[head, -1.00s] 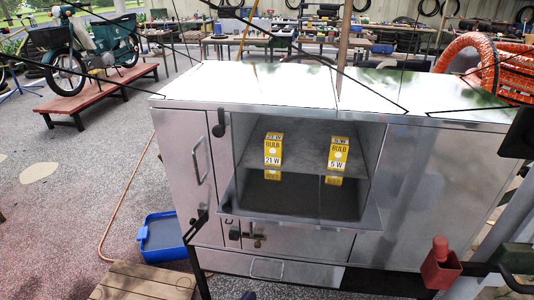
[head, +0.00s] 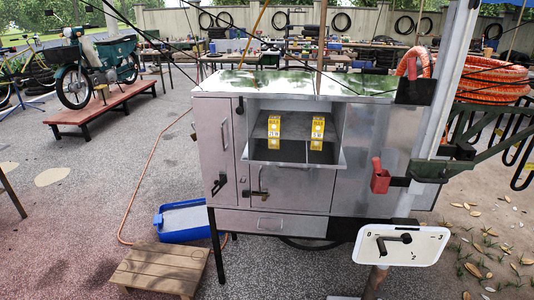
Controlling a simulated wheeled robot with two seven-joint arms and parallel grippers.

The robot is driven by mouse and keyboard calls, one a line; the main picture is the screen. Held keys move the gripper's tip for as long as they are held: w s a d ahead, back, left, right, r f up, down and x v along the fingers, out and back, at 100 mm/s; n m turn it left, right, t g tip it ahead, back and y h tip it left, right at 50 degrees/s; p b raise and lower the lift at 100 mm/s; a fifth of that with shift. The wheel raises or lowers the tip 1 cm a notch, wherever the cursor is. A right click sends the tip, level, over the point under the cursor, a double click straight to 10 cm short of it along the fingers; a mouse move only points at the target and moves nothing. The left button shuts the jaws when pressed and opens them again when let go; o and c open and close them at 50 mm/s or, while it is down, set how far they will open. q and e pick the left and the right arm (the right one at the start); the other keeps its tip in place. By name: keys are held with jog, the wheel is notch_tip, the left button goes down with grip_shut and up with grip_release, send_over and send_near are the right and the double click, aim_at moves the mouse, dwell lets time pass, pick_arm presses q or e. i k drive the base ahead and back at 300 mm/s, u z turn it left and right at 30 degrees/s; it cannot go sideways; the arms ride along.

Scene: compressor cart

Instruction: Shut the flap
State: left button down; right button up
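The metal cart cabinet (head: 285,187) stands in the middle of the head view. Its upper bay is open at the front, with two yellow bulb boxes (head: 274,127) (head: 318,128) standing inside. A shiny metal panel (head: 295,156) lies along the bay's lower edge, reaching toward me, and mirrors the boxes. It appears to be the flap, lowered and open; I cannot make out its hinge. A black catch (head: 240,105) sits beside the bay's upper left corner. Neither of my grippers shows.
A white dial plate (head: 400,245) with a black lever stands in front at right. A blue tray (head: 184,222) and a wooden step (head: 160,268) lie at front left. Orange hose (head: 495,82) coils at right.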

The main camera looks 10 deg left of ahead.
aim_at(289, 152)
jog(key=z, duration=0.85)
jog(key=i, duration=1.05)
jog(key=u, duration=0.3)
